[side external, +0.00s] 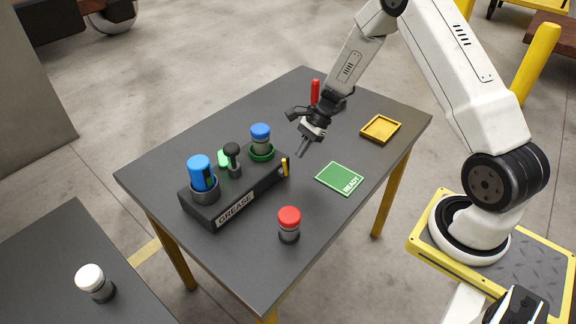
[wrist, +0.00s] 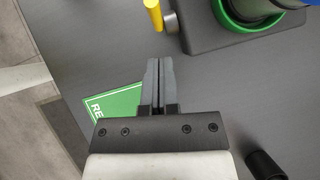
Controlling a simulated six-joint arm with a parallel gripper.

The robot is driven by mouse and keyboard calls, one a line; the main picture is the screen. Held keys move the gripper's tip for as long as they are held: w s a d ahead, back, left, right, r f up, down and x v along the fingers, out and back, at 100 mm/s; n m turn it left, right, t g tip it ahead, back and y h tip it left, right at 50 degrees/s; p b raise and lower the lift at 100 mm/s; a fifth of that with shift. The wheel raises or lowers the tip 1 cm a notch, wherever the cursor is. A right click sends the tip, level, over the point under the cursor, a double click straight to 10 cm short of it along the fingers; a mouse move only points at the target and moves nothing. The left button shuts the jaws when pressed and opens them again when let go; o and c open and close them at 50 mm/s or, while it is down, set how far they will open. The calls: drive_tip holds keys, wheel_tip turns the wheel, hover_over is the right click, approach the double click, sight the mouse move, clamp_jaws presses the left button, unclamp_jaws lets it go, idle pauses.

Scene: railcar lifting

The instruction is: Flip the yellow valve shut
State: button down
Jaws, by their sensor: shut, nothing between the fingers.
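The yellow valve (side external: 285,167) is a small yellow lever on the right end of the black grease block (side external: 213,211). It stands roughly upright in the side view. In the wrist view the yellow lever (wrist: 153,15) shows at the top, beside a grey round stub on the block (wrist: 203,37). My gripper (side external: 301,152) is above the table, just up and right of the valve in the side view. Its fingers (wrist: 158,65) are shut and empty, pointing toward the valve side and apart from it.
The block carries a blue-topped canister (side external: 200,172), a dark-knobbed lever (side external: 233,160) and a blue-capped jar in a green ring (side external: 261,140). A red-capped jar (side external: 289,224), green READY mat (side external: 340,179), yellow tray (side external: 381,129) and red upright handle (side external: 315,92) are nearby.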

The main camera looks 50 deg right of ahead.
sight(284, 161)
drive_tip(key=shift+w+a+f, duration=0.1)
drive_tip(key=shift+w+a, duration=0.1)
drive_tip(key=shift+a, duration=0.6)
drive_tip(key=shift+w+a+f, duration=0.1)
drive_tip(key=shift+w+a, duration=0.05)
drive_tip(key=shift+a, duration=0.6)
drive_tip(key=shift+a+r+h, duration=0.1)
drive_tip(key=shift+a+h, duration=0.35)
drive_tip(key=shift+h, duration=0.35)
drive_tip(key=shift+a+h, duration=0.45)
drive_tip(key=shift+h, duration=0.35)
drive_tip(key=shift+a+h, duration=0.75)
drive_tip(key=shift+h, duration=0.55)
drive_tip(key=shift+a+h, duration=0.45)
drive_tip(key=shift+h, duration=0.45)
drive_tip(key=shift+a+f, duration=1.1)
drive_tip(key=shift+a, duration=0.25)
drive_tip(key=shift+d, duration=0.15)
